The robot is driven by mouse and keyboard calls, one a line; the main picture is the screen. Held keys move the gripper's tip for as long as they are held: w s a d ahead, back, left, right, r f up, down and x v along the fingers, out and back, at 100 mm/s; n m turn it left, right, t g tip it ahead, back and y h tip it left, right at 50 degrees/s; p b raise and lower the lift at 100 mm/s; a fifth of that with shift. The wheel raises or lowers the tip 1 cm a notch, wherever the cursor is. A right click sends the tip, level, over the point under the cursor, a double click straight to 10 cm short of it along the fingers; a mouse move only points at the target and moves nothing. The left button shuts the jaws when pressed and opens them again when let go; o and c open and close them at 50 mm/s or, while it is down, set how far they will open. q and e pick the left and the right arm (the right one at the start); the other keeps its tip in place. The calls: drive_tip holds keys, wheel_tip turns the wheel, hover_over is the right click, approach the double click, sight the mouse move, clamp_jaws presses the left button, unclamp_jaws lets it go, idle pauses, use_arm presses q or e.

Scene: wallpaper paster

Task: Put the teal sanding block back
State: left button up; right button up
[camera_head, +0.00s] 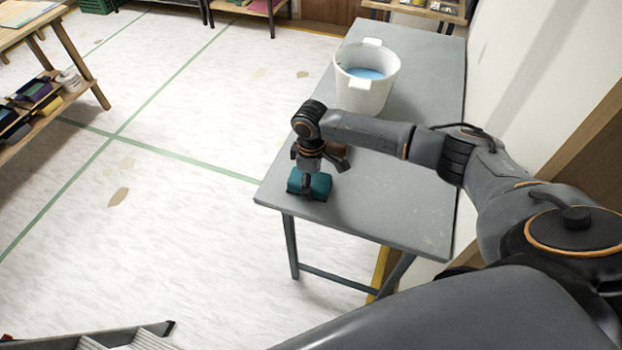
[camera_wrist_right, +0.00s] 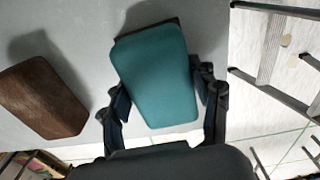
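The teal sanding block (camera_head: 309,184) is at the near left corner of the grey table, on or just above its top; I cannot tell if it is lifted. My right gripper (camera_head: 309,176) points down over it. In the right wrist view the teal block (camera_wrist_right: 158,75) fills the space between the two fingers (camera_wrist_right: 163,98), which appear to touch its long sides. A brown block (camera_head: 333,151) lies on the table behind the gripper and partly hidden by it; it also shows in the wrist view (camera_wrist_right: 42,98), apart from the fingers. My left gripper is out of view.
A white bucket (camera_head: 362,90) with blue liquid stands farther back on the grey table (camera_head: 400,205). A wooden shelf (camera_head: 45,118) with coloured blocks and a white tub stands at the left. A ladder (camera_head: 110,338) lies in view at the lower left. Open floor separates table and shelf.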

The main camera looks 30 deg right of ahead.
drive_tip(key=o, duration=0.4)
drive_tip(key=shift+r, duration=0.1)
drive_tip(key=shift+b, duration=0.6)
drive_tip(key=shift+r, duration=0.2)
drive_tip(key=r, duration=0.6)
drive_tip(key=r+b, duration=0.1)
drive_tip(key=r, duration=0.6)
drive_tip(key=shift+a+r, duration=0.2)
drive_tip(key=shift+r, duration=0.1)
drive_tip(key=shift+a+f, duration=0.1)
